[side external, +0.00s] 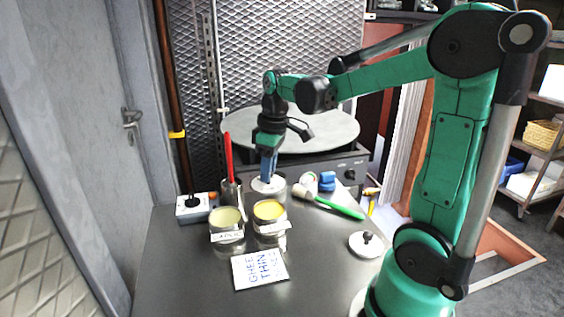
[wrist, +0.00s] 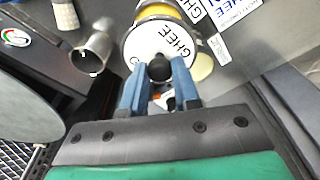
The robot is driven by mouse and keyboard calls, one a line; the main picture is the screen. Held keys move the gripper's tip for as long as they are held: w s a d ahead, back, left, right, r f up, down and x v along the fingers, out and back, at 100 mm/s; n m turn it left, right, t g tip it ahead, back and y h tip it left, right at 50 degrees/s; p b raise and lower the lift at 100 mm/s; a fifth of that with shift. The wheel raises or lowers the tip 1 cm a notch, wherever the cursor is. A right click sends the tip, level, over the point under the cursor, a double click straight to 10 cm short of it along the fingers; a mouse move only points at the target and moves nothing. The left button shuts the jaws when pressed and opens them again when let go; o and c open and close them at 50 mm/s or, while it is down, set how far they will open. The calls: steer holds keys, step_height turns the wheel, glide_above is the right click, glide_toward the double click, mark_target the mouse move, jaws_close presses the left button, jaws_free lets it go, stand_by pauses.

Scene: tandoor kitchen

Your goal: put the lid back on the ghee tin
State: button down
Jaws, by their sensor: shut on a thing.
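My gripper (wrist: 160,88) is shut on the black knob of a white lid (wrist: 164,42) marked GHEE; the blue fingers sit either side of the knob. In the side view the lid (side external: 262,187) is level, just behind an open tin of deep yellow ghee (side external: 269,211). In the wrist view yellow contents (wrist: 160,11) show past the lid's far edge, so the lid does not fully cover them. A second open tin, with paler contents (side external: 226,217), stands to the left. What is directly under the lid is hard to tell.
Another lid (side external: 366,244) with a black knob lies at the right. A lettered card (side external: 260,269) lies in front of the tins. A metal cup (side external: 231,192) with a red-handled tool stands left; a green-handled brush (side external: 340,207) lies right. A round griddle (side external: 320,130) is behind.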

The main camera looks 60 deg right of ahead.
mark_target(269, 190)
steer(key=shift+f, duration=2.6)
steer(key=shift+f, duration=0.15)
steer(key=shift+c, duration=0.4)
jaws_free()
steer(key=shift+r, duration=3.5)
